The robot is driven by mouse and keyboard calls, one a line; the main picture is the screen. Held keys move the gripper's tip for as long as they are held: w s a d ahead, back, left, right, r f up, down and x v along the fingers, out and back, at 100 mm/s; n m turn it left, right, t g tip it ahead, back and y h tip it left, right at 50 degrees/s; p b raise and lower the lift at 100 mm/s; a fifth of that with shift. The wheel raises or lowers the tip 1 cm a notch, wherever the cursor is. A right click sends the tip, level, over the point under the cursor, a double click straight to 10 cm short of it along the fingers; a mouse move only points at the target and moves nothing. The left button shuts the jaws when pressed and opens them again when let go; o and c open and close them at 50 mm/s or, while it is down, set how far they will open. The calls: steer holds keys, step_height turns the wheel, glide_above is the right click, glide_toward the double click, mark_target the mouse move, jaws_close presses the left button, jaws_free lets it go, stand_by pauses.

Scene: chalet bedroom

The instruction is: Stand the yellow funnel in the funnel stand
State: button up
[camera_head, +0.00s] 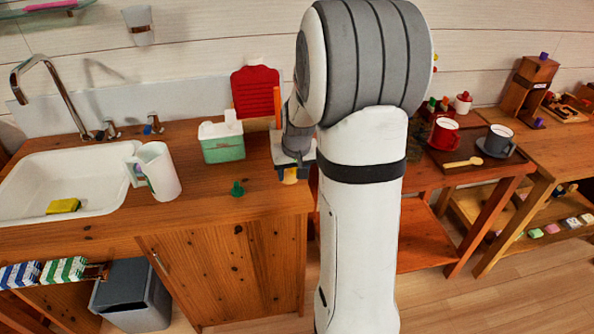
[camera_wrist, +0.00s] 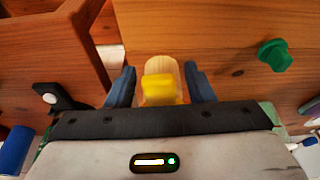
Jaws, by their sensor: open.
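A yellow piece, likely the yellow funnel (camera_wrist: 160,89), sits between the two fingers of my gripper (camera_wrist: 160,88) in the wrist view. The fingers are apart, one on each side, with a gap to it. A pale wooden rounded piece (camera_wrist: 160,66) lies directly behind or under the yellow piece; I cannot tell whether it is the funnel stand. In the head view my gripper (camera_head: 293,166) is low over the right end of the wooden counter, with a bit of yellow (camera_head: 290,178) showing below it. The rest of the yellow piece is hidden.
A small green piece (camera_head: 237,188) stands on the counter (camera_head: 225,212) left of my gripper. A green-and-white box (camera_head: 221,143), a red ridged board (camera_head: 255,94), a white pitcher (camera_head: 157,172) and the sink (camera_head: 60,182) are farther left. The counter's front edge is close.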

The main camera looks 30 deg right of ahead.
steer(key=v, duration=0.7)
steer(key=shift+s+r, duration=0.1)
steer(key=shift+r, duration=0.3)
steer(key=s+a+r+n+p, duration=0.1)
steer(key=s+a+r, duration=0.1)
steer(key=s+a, duration=0.4)
steer(key=s+a+r+n+p, duration=0.1)
steer(key=s+a, duration=0.6)
steer(key=s, duration=0.6)
steer(key=shift+s+a+r+n+g+y, duration=0.3)
steer(key=shift+r+g+y, duration=0.1)
